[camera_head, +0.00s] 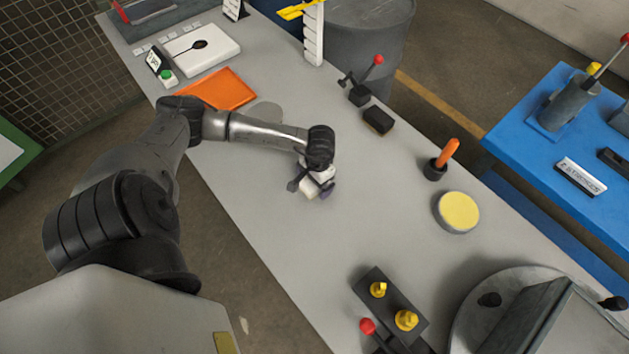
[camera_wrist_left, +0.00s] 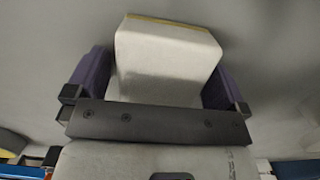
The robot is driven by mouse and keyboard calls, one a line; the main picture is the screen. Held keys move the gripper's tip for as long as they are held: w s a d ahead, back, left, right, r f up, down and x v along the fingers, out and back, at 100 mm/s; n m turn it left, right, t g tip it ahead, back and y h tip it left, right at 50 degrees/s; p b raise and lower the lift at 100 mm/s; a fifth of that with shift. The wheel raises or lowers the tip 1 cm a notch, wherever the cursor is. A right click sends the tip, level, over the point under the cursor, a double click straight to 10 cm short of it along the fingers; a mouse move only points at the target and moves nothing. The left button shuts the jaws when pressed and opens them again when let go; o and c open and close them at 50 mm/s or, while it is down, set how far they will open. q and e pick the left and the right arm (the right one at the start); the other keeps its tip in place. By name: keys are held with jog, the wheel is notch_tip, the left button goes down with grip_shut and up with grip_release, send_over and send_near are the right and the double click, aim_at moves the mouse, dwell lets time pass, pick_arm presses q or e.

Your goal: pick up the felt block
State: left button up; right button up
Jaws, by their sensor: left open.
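A pale, off-white block, which I take to be the felt block (camera_wrist_left: 168,60), stands between the two purple-padded fingers of my left gripper (camera_wrist_left: 160,85) in the left wrist view. It has a thin yellowish edge along its far side. The fingers are open, one on each side of it; whether either touches it I cannot tell. In the head view my left gripper (camera_head: 311,189) points down at the grey bench, and part of the pale block (camera_head: 309,191) shows between its fingers. My right gripper is not in view.
On the grey bench (camera_head: 255,215) stand a dark block (camera_head: 378,120), an orange-handled tool in a black cup (camera_head: 436,169), a yellow-topped disc (camera_head: 457,212) and a dark fixture with yellow knobs (camera_head: 391,304). An orange mat (camera_head: 218,90) lies further back. The bench around the gripper is clear.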

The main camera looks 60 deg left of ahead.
pick_arm(q)
jog(key=shift+c, duration=0.3)
jog(key=c, duration=1)
jog(key=shift+r+p, duration=0.4)
jog(key=shift+p, duration=0.2)
jog(key=r, duration=0.4)
jog(key=shift+w+d+r, duration=0.1)
jog(key=shift+w+d, duration=0.2)
jog(key=shift+d, duration=0.05)
jog(key=w+d+r, duration=0.5)
jog(key=d+r, duration=0.1)
jog(key=d, duration=0.3)
jog(key=shift+w+d+r, duration=0.2)
jog(key=o, duration=0.5)
jog(key=shift+c, duration=1.4)
